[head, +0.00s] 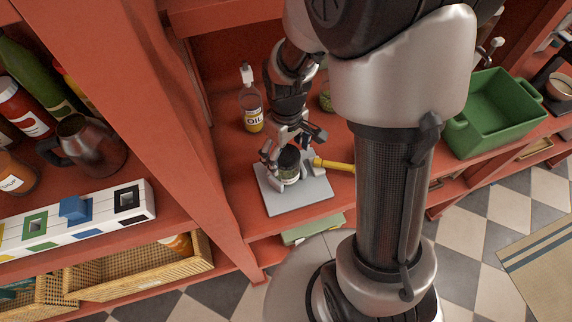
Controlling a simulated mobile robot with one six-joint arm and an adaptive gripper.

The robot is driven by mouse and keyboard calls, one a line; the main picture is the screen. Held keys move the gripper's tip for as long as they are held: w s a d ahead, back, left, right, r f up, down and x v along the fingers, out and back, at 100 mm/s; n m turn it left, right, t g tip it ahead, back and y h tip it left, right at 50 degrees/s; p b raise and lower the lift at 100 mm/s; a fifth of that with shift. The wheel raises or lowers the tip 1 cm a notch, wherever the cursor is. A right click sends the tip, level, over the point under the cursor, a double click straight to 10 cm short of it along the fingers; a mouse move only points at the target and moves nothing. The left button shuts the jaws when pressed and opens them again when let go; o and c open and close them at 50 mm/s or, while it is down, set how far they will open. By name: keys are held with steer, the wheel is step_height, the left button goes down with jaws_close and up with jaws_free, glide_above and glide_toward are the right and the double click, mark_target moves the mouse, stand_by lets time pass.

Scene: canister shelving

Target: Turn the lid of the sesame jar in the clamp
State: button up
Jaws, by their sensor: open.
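The sesame jar (288,171) stands upright on a grey base plate (300,198) on the middle shelf. It has a dark top and a greenish label whose text is too small to read. The clamp on the plate has a yellow handle (335,166) pointing right; its jaws are mostly hidden by my arm and the jar. My gripper (289,152) is open, pointing down, with its fingers around or just above the jar's top. I cannot tell whether the fingers touch the lid.
An oil bottle (251,112) stands just behind and left of my gripper. Another jar (326,98) is partly hidden behind my arm. A green crate (493,112) sits to the right. A red upright panel (165,130) closes off the left side. Free shelf lies left of the plate.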

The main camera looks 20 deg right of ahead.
stand_by(0.5)
steer(key=m, duration=0.5)
steer(key=shift+m, duration=0.4)
steer(key=m, duration=1.7)
steer(key=shift+c, duration=0.6)
steer(key=c, duration=1.2)
